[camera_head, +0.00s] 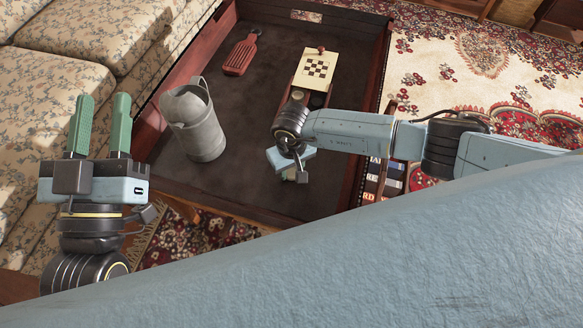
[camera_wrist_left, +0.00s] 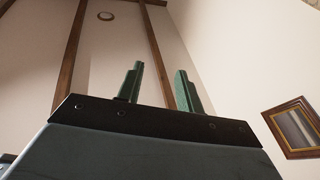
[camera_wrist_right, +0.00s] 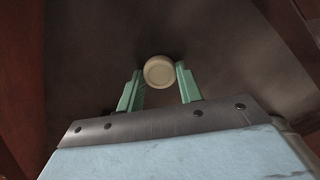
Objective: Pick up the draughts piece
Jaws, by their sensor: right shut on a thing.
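The draughts piece (camera_wrist_right: 159,72) is a pale cream disc in the right wrist view. My right gripper (camera_wrist_right: 160,82) is shut on it, with one green finger on each side at the tips. My left gripper (camera_head: 101,98) is open and empty, fingers pointing up, by the sofa at left. It also shows in the left wrist view (camera_wrist_left: 158,78) with a gap between its fingers.
A floral sofa (camera_head: 60,100) stands at left. The table's middle is clear.

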